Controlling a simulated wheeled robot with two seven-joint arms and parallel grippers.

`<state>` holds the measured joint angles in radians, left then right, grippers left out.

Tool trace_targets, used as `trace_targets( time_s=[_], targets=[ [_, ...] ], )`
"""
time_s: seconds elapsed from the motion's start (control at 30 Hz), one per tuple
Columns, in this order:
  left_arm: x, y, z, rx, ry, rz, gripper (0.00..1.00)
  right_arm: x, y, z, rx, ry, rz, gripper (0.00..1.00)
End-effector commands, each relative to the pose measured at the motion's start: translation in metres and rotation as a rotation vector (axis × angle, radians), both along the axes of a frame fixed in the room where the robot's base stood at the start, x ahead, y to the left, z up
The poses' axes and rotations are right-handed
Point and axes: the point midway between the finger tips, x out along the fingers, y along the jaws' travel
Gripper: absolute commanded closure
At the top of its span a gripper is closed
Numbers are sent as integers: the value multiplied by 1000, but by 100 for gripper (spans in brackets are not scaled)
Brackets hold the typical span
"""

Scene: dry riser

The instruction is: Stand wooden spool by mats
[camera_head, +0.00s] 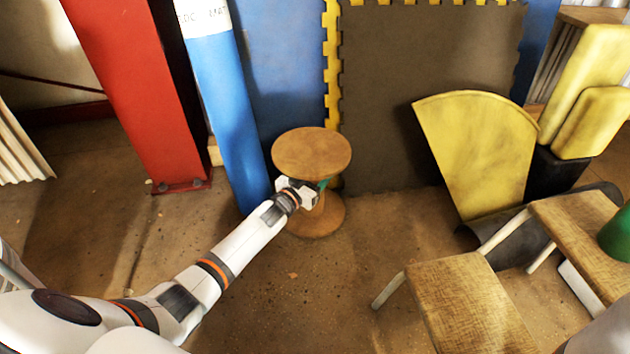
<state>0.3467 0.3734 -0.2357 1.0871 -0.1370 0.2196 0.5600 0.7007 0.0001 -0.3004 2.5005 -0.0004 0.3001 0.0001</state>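The wooden spool (312,151) stands upright on the floor, with its round top and base showing. It is close in front of the dark grey mat (425,70) and the blue mat (270,60), both leaning upright at the back. My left gripper (318,190) reaches in from the left, at the spool's narrow core between its two discs. Its fingers are mostly hidden by the spool and the gripper body, so I cannot tell whether they are closed on the core. A small green patch shows beside them. My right gripper is not in view.
A blue roll (225,110) and a red post (140,90) stand left of the spool. A yellow wedge (480,150) leans at the right. Wooden-seated chairs (470,305) stand at the front right. Floor between spool and chairs is clear.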

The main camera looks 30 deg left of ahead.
Motion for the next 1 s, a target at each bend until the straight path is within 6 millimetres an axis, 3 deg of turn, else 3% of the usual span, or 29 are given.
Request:
trace_targets(
  time_s=[0.37,0.4,0.5,0.87,1.0],
  targets=[
    [2,0,0,-1,-9,-1,92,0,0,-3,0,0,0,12],
    [0,0,-5,0,-1,0,34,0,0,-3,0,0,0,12],
    [0,0,-5,0,-1,0,18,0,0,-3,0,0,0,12],
    [-1,0,-2,1,-1,0,15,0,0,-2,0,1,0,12],
    [-17,2,0,-2,2,0,15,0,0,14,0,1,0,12]
  ],
)
